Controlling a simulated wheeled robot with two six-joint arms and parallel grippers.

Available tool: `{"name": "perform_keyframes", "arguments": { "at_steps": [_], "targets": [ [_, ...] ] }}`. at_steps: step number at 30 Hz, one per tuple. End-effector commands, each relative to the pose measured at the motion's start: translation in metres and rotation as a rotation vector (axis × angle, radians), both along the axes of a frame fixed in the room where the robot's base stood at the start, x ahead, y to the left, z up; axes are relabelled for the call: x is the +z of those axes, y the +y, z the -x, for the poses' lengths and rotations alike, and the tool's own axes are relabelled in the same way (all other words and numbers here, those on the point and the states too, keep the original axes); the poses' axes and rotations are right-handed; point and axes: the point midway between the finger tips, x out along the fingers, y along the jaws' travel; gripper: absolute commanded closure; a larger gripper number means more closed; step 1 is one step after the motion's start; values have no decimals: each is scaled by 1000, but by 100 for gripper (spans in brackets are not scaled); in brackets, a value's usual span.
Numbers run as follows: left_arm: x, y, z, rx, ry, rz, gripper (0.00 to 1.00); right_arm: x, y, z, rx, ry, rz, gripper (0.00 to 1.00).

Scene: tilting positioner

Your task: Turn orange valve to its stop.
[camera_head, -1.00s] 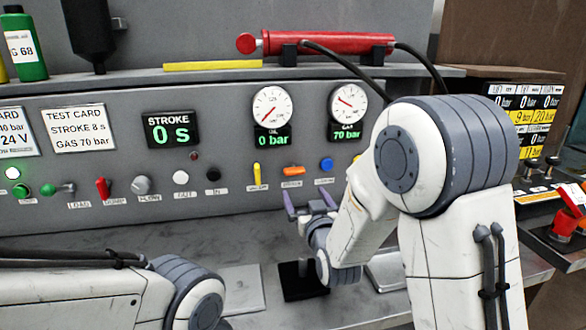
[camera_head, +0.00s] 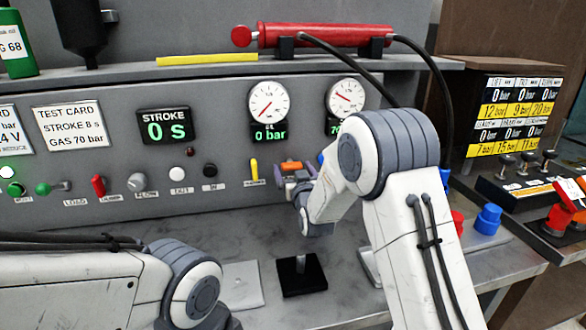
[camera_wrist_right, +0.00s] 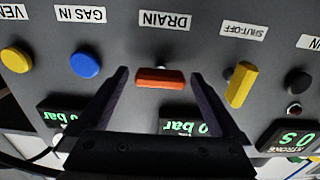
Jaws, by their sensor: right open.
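The orange valve (camera_head: 291,165) is a short bar handle on the grey panel. In the right wrist view, which is upside down, the orange handle (camera_wrist_right: 160,83) lies level beside the DRAIN label. My right gripper (camera_head: 293,172) is open at the panel, with its purple fingers on either side of the orange handle. In the wrist view the fingertips of the right gripper (camera_wrist_right: 160,74) show a gap to each end of the handle; I cannot tell how deep they reach. My left gripper is out of view; only my left arm shows.
The yellow shut-off valve (camera_wrist_right: 241,84) stands beside one finger, and the blue gas-in knob (camera_wrist_right: 86,65) is on the other side. Gauges (camera_head: 268,102) sit above, the oil display reading 0 bar. A black block with a peg (camera_head: 302,275) stands on the bench below.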

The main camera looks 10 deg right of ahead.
Motion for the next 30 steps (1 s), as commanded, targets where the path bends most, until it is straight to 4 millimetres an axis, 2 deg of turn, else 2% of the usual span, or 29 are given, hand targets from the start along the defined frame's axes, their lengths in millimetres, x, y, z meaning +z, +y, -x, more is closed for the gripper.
{"name": "perform_keyframes", "arguments": {
  "at_steps": [6, 11, 12, 13, 23, 30],
  "targets": [
    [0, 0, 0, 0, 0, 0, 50, 0, 0, 0, 0, 0, 0, 0],
    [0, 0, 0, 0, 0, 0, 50, 0, 0, 0, 0, 0, 0, 61],
    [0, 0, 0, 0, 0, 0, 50, 0, 0, 0, 0, 0, 0, 76],
    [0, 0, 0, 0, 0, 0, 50, 0, 0, 0, 0, 0, 0, 81],
    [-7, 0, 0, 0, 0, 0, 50, -1, 0, 0, 0, -5, 49, 81],
    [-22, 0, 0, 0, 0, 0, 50, -2, 0, 0, -1, -18, 199, 81]
  ]
}}
